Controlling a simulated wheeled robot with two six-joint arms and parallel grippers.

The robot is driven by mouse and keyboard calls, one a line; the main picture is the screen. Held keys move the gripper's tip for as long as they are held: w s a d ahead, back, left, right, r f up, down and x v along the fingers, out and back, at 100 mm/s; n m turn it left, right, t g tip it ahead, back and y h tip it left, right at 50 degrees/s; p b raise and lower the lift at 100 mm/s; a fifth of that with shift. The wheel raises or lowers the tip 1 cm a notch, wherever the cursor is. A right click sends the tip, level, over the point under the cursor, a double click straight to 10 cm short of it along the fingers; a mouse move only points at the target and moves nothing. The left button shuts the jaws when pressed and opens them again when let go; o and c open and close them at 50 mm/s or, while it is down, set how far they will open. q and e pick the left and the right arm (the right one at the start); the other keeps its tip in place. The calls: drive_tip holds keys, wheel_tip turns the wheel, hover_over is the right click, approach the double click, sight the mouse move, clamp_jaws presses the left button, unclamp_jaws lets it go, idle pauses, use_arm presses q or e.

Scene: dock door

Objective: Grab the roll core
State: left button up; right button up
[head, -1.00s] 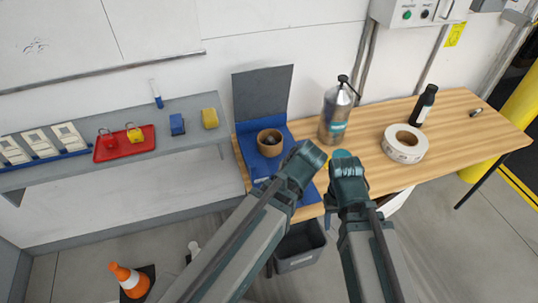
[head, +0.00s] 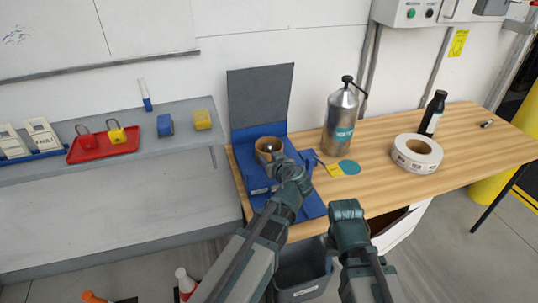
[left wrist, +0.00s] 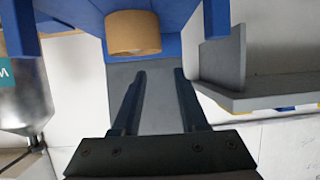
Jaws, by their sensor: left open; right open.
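The roll core (head: 262,157), a short brown cardboard cylinder, stands on the blue holder (head: 312,205) at the left end of the wooden bench. Something dark shows in its opening. In the left wrist view the roll core (left wrist: 133,33) is at the top, a little left of centre. My left gripper (head: 288,170) is just in front of the core in the head view. Its two fingers (left wrist: 161,74) are apart with nothing between them, and the core appears beyond their tips. My right gripper (head: 347,210) is at the bench's front edge, away from the core; its fingertips are hard to make out.
A metal pump bottle (head: 340,118), a white label roll (head: 428,160) and a black bottle (head: 433,113) stand right of the holder. A grey panel (head: 260,97) rises behind it. A grey shelf (head: 190,150) is left, a bin (head: 302,275) below.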

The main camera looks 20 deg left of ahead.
sight(257, 150)
use_arm(q)
drive_tip(key=b+x, duration=0.2)
drive_tip(key=x, duration=0.5)
drive_tip(key=shift+f, duration=0.1)
drive_tip(key=shift+b+x, duration=1.2)
drive_tip(key=shift+x, duration=1.45)
drive_tip(key=shift+s, duration=0.1)
clamp_jaws()
